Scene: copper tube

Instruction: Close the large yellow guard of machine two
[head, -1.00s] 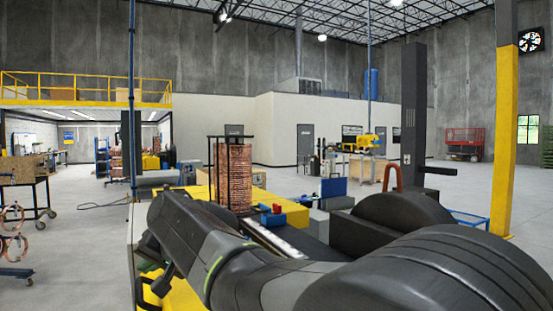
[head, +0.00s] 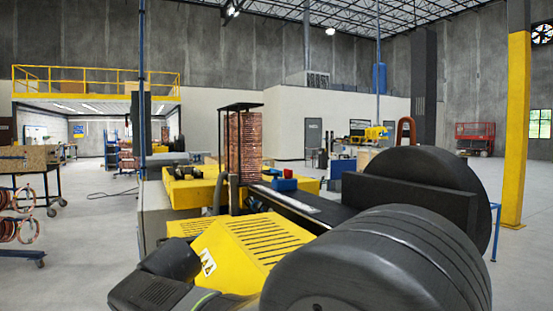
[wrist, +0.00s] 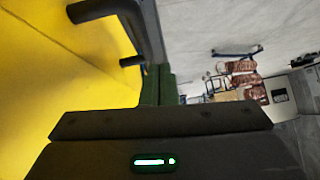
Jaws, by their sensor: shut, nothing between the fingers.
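A large yellow guard (head: 250,245) with dark slots and a white warning label slopes across the lower middle of the head view. My arm hides its lower part, and I cannot tell how far it stands open. In the wrist view a smooth yellow panel (wrist: 60,95) fills the left side, with a black bar handle (wrist: 118,22) on it. My gripper (wrist: 158,85) shows as two dark green fingers, shut together and empty. Its tips appear close beside the handle and the panel's edge. I cannot tell whether they touch it. The fingertips are hidden in the head view.
A copper stack (head: 244,148) stands in a black frame behind the guard. A yellow column (head: 517,130) stands at the right. A wheeled cart (head: 35,180) is at the left. Open floor lies between.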

